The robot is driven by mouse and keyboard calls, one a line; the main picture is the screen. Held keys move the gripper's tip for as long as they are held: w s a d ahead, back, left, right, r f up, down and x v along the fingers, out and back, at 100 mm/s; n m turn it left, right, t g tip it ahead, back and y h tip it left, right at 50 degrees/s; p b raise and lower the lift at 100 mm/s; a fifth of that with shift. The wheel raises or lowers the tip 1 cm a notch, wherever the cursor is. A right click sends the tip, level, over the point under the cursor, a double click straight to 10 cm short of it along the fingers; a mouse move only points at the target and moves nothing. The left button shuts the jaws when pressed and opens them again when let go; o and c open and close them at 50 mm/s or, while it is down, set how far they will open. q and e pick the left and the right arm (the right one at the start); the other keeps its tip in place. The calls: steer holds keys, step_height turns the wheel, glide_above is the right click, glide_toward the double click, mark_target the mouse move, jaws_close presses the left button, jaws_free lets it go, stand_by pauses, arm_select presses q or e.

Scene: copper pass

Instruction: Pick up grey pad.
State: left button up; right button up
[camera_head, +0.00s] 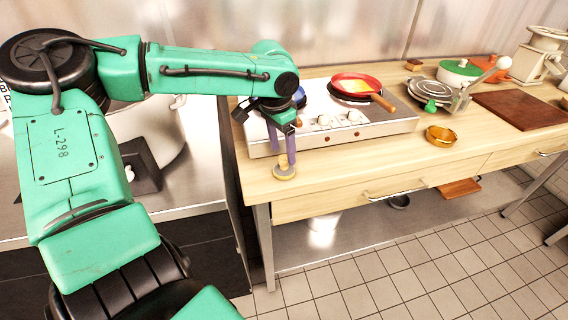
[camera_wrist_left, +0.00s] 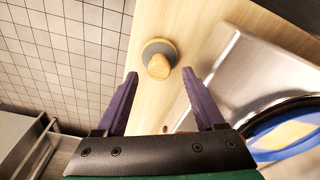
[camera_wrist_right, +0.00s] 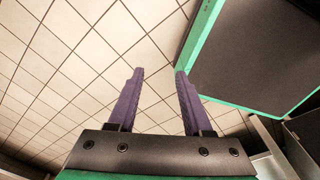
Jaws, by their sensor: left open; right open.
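The grey pad (camera_head: 284,173) is a small round disc with a pale wooden knob, on the wooden counter's front left corner. In the left wrist view the pad (camera_wrist_left: 151,45) lies just past the fingertips, its knob pointing toward the gripper. My left gripper (camera_head: 283,156) is open, its purple fingers pointing down just above the pad. In the left wrist view the gap of the left gripper (camera_wrist_left: 160,73) is empty. My right gripper (camera_wrist_right: 160,72) is open and empty, with tiled floor behind it; it does not show in the head view.
A steel two-burner stove (camera_head: 345,132) stands right behind the pad, with a red pan (camera_head: 355,84) on it. A brass dish (camera_head: 440,136) and a dark brown board (camera_head: 522,108) lie farther right. The counter (camera_head: 345,166) is bare along its front, right of the pad.

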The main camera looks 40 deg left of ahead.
mark_target(284, 157)
arm_select(q)
step_height(284, 157, down, 3)
steer(key=shift+w+d+f, duration=0.1)
steer(key=shift+w+f, duration=0.1)
steer(key=shift+f, duration=0.1)
arm_select(e)
steer(key=shift+w+a, duration=0.55)
steer(key=shift+a, duration=0.1)
arm_select(q)
jaws_close()
arm_select(e)
steer(key=shift+s+d, duration=0.15)
steer(key=shift+d, duration=0.05)
arm_select(q)
steer(key=shift+r, duration=0.15)
arm_select(e)
steer(key=shift+r, duration=0.1)
arm_select(q)
steer(key=shift+r, duration=0.3)
step_height(284, 157, up, 19)
steer(key=p, duration=0.1)
steer(key=shift+p, duration=0.4)
arm_select(e)
steer(key=shift+d+r, duration=0.15)
steer(key=shift+r, duration=0.7)
arm_select(q)
steer(key=shift+r, duration=0.1)
